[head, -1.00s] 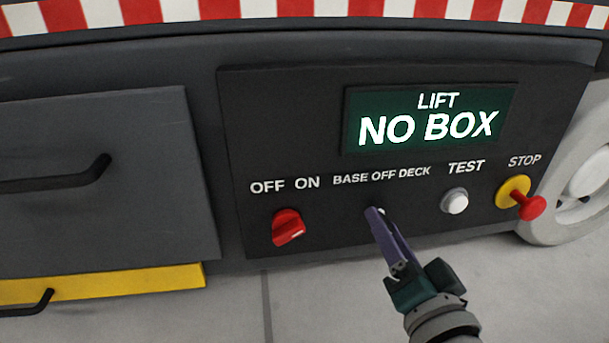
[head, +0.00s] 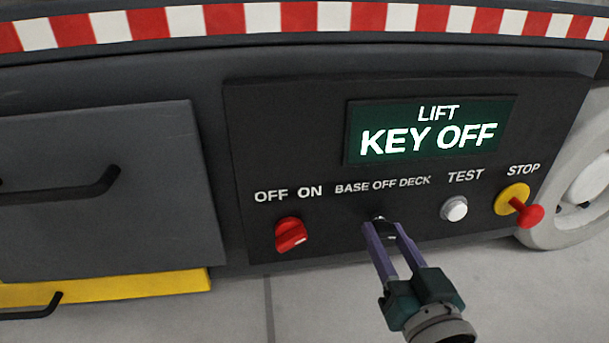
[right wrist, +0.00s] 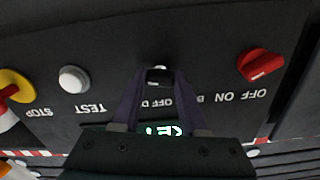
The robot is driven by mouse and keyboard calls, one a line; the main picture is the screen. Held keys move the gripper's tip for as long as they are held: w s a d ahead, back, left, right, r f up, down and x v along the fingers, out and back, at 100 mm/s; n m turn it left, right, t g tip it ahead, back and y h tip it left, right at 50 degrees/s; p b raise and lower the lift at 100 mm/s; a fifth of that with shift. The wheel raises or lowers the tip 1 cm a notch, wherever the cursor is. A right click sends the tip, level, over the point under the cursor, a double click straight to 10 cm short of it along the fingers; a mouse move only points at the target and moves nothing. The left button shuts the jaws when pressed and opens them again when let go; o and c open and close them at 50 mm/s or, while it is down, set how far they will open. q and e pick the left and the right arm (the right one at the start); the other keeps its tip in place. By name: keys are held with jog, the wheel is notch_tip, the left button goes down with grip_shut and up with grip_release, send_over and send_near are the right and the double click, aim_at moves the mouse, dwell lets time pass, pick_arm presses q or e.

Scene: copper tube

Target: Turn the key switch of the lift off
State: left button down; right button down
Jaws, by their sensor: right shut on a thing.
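The key switch (head: 379,219) is on the dark lift panel (head: 300,110), under the label "BASE OFF DECK". My right gripper (head: 386,230) reaches it from below right, its purple fingers on either side of the key and shut on it. In the right wrist view, the key (right wrist: 160,70) shows as a small light tip between the two fingertips, and the label behind is partly covered. The display (head: 430,132) reads "LIFT KEY OFF". The exact angle of the key is hard to tell. My left gripper is not in view.
Left of the key is a red OFF/ON knob (head: 291,234). Right of it are a white TEST button (head: 454,209) and a red STOP knob (head: 530,215) on a yellow base. Drawers with black handles (head: 60,190) are at the left, and a pale wheel (head: 577,185) at the right.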

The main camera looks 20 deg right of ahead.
jog(key=shift+w+r+n, duration=0.1)
jog(key=shift+r+n, duration=0.15)
jog(key=shift+n, duration=0.75)
jog(key=shift+c, duration=2.2)
grip_release()
jog(key=shift+f, duration=0.15)
jog(key=p+v, duration=0.3)
jog(key=v, duration=0.7)
jog(key=shift+a, duration=0.1)
